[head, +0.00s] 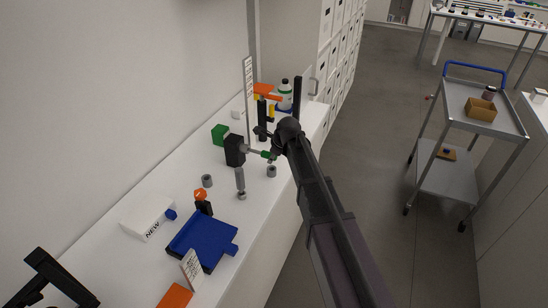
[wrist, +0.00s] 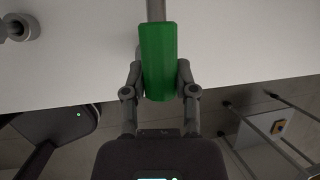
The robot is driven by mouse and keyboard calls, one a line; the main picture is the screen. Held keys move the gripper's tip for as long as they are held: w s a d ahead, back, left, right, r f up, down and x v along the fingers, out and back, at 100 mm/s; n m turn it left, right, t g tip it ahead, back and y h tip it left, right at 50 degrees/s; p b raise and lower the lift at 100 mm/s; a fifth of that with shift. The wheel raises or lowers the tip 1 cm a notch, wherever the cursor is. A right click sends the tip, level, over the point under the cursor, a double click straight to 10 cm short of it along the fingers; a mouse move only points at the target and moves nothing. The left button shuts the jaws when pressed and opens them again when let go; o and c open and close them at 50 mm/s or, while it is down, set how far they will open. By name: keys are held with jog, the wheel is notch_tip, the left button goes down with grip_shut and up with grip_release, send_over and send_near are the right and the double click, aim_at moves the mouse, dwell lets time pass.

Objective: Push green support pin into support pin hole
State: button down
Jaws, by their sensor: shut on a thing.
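The green support pin has a green handle (wrist: 158,45) and a grey rod (wrist: 156,10). In the wrist view my gripper (wrist: 160,78) is shut on the handle, one finger on each side, and the rod points away from me. In the head view the pin's green handle (head: 266,154) sits at my gripper (head: 272,153), above the white bench. Its rod points left towards a dark upright block (head: 235,150). I cannot tell whether the rod's tip is in a hole there. The hole itself is not visible.
A green block (head: 219,134) stands behind the dark block. A grey post (head: 240,183) and small grey cylinders (head: 207,181) stand nearby on the bench. A blue tray (head: 203,241) and a white box (head: 149,216) lie nearer. A bottle (head: 285,95) stands farther back.

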aim_at(265, 152)
jog(key=shift+w+a, duration=0.3)
jog(key=shift+a, duration=0.55)
jog(key=shift+w+a, duration=0.3)
jog(key=shift+a, duration=0.5)
jog(key=shift+c, duration=1.6)
grip_release()
jog(key=shift+s+d, duration=0.55)
jog(key=shift+d, duration=1)
jog(key=shift+s+d, duration=0.55)
jog(key=shift+d, duration=1)
jog(key=shift+s+d, duration=0.55)
jog(key=shift+d, duration=1)
jog(key=s+d+f+n+g+h, duration=0.1)
jog(key=s+d+n, duration=0.8)
jog(key=s, duration=0.3)
jog(key=s+d+n+g+h, duration=0.2)
jog(key=s+d+n, duration=0.7)
jog(key=s+n, duration=0.2)
jog(key=shift+s+f+n+g+h, duration=0.3)
jog(key=shift+s+f+n, duration=0.1)
jog(key=shift+n, duration=0.3)
jog(key=shift+d, duration=0.1)
